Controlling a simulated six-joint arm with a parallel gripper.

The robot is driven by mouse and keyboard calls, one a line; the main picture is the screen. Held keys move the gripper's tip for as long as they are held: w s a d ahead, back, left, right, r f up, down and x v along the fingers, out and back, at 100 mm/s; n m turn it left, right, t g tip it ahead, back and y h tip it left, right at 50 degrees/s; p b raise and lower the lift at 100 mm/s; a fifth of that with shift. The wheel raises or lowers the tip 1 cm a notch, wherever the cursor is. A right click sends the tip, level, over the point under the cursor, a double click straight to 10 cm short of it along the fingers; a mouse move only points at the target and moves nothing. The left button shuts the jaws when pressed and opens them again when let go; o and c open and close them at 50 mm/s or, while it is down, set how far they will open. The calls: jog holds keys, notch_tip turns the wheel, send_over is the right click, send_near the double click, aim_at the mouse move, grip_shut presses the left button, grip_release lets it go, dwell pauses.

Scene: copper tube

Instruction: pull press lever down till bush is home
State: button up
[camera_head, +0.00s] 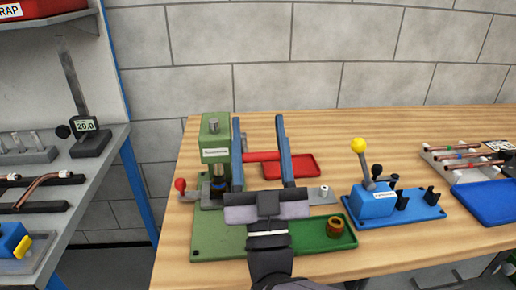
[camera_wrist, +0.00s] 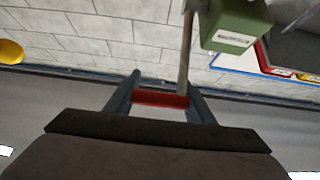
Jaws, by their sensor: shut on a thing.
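The green press (camera_head: 215,140) stands at the left of the wooden table, with a labelled head and a dark ram below it. My gripper (camera_head: 260,140) is to its right, its two blue-grey fingers on either side of the red lever grip (camera_head: 262,156). The wrist view also shows the red grip (camera_wrist: 160,98) between the fingers, with the lever rod (camera_wrist: 185,55) running up beside the green press head (camera_wrist: 235,22). The area under the ram is small and dark, so I cannot tell how the bush sits there. A brown ring-shaped bush (camera_head: 335,227) lies in the green tray (camera_head: 313,240) at the front.
A red tray (camera_head: 307,166) lies behind my gripper. A blue fixture (camera_head: 372,202) with a yellow-knobbed lever stands to the right, then a blue tray (camera_head: 490,198) and a rack of copper tubes. A grey shelf (camera_head: 75,170) with a gauge is at the left.

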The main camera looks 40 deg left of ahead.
jog(key=shift+s+d+f+b, duration=0.2)
jog(key=shift+f+b, duration=0.4)
jog(key=shift+b, duration=0.2)
jog(key=shift+s+d+f+b, duration=0.1)
jog(key=shift+d+f+b, duration=0.05)
jog(key=shift+f+b, duration=0.55)
jog(key=shift+c, duration=0.2)
jog(key=shift+o, duration=0.2)
jog(key=shift+s+b, duration=0.1)
jog(key=shift+b, duration=0.25)
jog(key=shift+r, duration=0.1)
jog(key=o, duration=1.5)
jog(key=shift+s+d+r, duration=0.15)
jog(key=shift+d, duration=0.05)
notch_tip(320, 180, up, 10)
jog(key=p, duration=0.1)
